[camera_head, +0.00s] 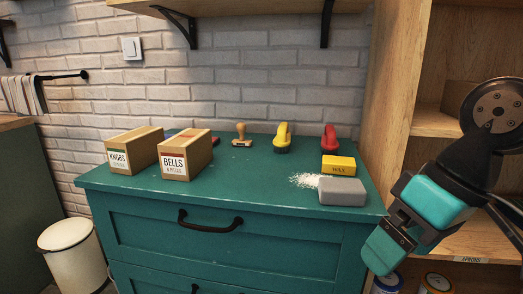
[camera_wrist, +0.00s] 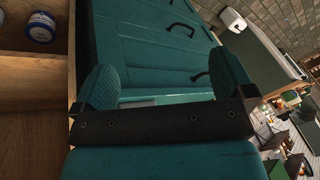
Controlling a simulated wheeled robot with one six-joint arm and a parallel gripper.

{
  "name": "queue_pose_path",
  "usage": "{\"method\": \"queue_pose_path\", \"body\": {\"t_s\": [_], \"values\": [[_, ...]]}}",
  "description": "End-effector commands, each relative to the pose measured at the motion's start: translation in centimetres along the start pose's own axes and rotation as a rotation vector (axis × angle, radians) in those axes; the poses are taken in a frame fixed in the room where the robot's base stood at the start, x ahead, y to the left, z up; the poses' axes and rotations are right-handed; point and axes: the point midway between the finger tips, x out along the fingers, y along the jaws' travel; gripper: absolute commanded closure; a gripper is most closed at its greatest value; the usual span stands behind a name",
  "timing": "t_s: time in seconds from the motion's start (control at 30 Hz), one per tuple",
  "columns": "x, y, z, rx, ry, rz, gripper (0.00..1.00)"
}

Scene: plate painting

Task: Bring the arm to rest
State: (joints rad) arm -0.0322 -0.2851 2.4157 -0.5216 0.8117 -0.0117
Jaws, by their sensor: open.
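My arm hangs at the right of the head view, in front of the cabinet's right edge and the wooden shelves. My gripper (camera_head: 388,240) points down and to the left, below the top of the cabinet and apart from everything on it. In the wrist view my gripper (camera_wrist: 165,78) shows two teal finger pads set wide apart, with nothing between them. Behind them lies the teal cabinet (camera_wrist: 150,45) front with its dark handles. The same cabinet (camera_head: 150,215) fills the middle of the head view.
On the cabinet top are a KNOBS box (camera_head: 118,161), a BELLS box (camera_head: 173,165), a wooden stamp (camera_head: 241,137), yellow (camera_head: 282,138) and red (camera_head: 329,138) handled tools, a yellow wax block (camera_head: 338,166) and a grey block (camera_head: 342,191) beside white powder. A white bin (camera_head: 72,255) stands left.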

Motion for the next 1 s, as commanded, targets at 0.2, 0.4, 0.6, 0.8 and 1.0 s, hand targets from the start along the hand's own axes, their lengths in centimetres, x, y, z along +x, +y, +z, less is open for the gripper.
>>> {"method": "queue_pose_path", "body": {"t_s": [0.2,0.4,0.6,0.8,1.0], "values": [[3.7,-4.8,4.1,-0.127,-0.083,-0.06,0.0],[0.2,-6.3,3.5,-0.137,-0.09,-0.064,0.0],[-4.2,-7.5,2.2,-0.136,-0.09,-0.064,0.0],[-10.5,-9.2,0.5,-0.136,-0.089,-0.064,0.0],[-14.6,-10.3,-0.6,-0.136,-0.09,-0.064,0.0]]}}
